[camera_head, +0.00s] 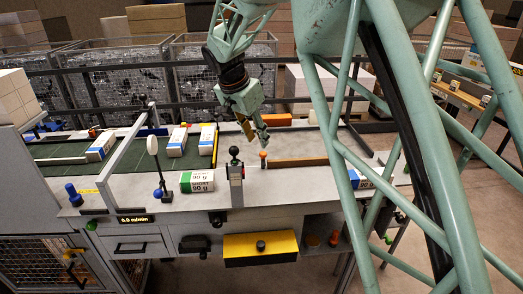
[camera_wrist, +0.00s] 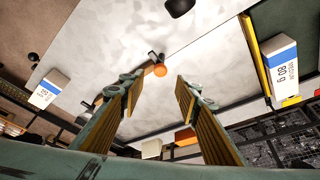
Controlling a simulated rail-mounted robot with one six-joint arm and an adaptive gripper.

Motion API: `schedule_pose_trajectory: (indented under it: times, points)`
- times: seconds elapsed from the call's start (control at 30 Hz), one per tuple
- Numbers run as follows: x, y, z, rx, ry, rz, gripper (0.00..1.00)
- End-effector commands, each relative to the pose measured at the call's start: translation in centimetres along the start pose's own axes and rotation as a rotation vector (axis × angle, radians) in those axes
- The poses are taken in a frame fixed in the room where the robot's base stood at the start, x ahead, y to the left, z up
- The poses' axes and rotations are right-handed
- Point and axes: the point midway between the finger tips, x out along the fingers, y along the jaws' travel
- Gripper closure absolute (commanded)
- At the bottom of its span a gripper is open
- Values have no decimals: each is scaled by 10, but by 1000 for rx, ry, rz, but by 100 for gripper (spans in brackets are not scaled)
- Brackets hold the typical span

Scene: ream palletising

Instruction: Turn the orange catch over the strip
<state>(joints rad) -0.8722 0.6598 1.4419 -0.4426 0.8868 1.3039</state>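The orange catch (camera_head: 263,155) is a small rounded orange knob on a short stem, on the grey table top at the left end of a brown strip (camera_head: 298,162). In the wrist view the catch (camera_wrist: 160,70) shows beside a small dark fitting, ahead of and between my fingers. The strip runs off toward the lower left there, partly behind a finger. My gripper (camera_head: 256,138) is above and slightly left of the catch, pointing down. In the wrist view my gripper (camera_wrist: 158,88) has its fingers wide apart with nothing between them. I cannot tell the exact gap to the catch.
A green-and-white ream (camera_head: 198,181) lies at the table's front, left of a grey post with a black knob (camera_head: 234,153). More reams (camera_head: 177,142) lie on the dark green belt at left. An orange block (camera_head: 277,120) sits behind my gripper. Wire cages stand behind a dark rail.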

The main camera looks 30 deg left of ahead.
Motion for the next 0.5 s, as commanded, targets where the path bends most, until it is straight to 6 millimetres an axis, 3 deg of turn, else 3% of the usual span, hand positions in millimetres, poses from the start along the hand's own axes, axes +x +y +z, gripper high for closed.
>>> schedule_pose_trajectory:
  times: [0.5]
  points:
    - [63, 0, 0, 0, -1, 0, 70]
